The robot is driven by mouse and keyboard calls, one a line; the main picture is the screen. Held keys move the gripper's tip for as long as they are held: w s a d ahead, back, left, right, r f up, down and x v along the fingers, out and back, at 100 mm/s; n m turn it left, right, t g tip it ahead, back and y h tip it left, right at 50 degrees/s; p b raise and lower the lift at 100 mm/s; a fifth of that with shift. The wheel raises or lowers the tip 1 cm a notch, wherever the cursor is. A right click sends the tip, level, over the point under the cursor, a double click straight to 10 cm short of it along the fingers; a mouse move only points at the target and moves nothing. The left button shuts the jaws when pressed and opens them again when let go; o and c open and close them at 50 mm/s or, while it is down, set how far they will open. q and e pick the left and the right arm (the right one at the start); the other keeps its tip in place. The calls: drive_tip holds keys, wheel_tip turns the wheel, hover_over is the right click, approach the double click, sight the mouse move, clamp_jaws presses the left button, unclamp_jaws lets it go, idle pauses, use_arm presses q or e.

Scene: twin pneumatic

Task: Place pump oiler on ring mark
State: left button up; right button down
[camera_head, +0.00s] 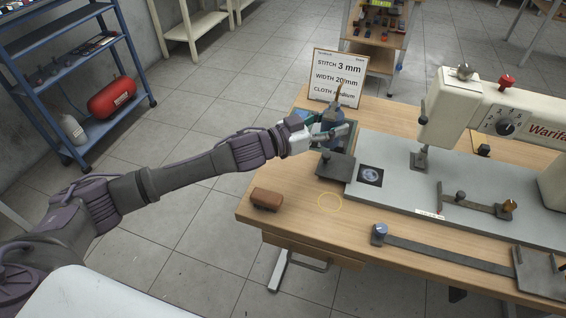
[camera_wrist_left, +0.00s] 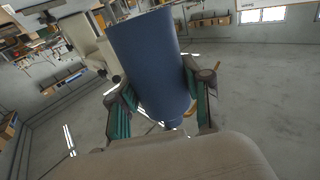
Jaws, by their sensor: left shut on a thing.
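The pump oiler (camera_head: 330,119) is a blue-grey can with a thin brownish spout pointing up. My left gripper (camera_head: 328,133) is shut on it, near the back left of the table, in front of the sign. In the left wrist view the can's blue body (camera_wrist_left: 150,62) sits between the two teal-padded fingers (camera_wrist_left: 160,108). I cannot tell whether the can touches the table. My right gripper is not in view.
A dark block (camera_head: 335,166) lies between the gripper and the ring. A brown block (camera_head: 267,199) lies left of the ring. The sewing machine (camera_head: 470,110) and its grey bed (camera_head: 400,190) fill the right. A sign (camera_head: 338,76) stands behind.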

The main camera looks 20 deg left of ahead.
use_arm(q)
drive_tip(key=s+a+f, duration=0.1)
drive_tip(key=a+f, duration=0.1)
drive_tip(key=a, duration=0.1)
drive_tip(key=a+f, duration=0.2)
drive_tip(key=a, duration=0.2)
drive_tip(key=s+a+f, duration=0.1)
drive_tip(key=a+f, duration=0.2)
drive_tip(key=a, duration=0.1)
drive_tip(key=shift+s, duration=0.3)
drive_tip(key=shift+f+p, duration=0.3)
drive_tip(key=shift+f, duration=1.3)
drive_tip(key=shift+d+f, duration=0.1)
drive_tip(key=shift+f, duration=0.15)
drive_tip(key=o, duration=1.4)
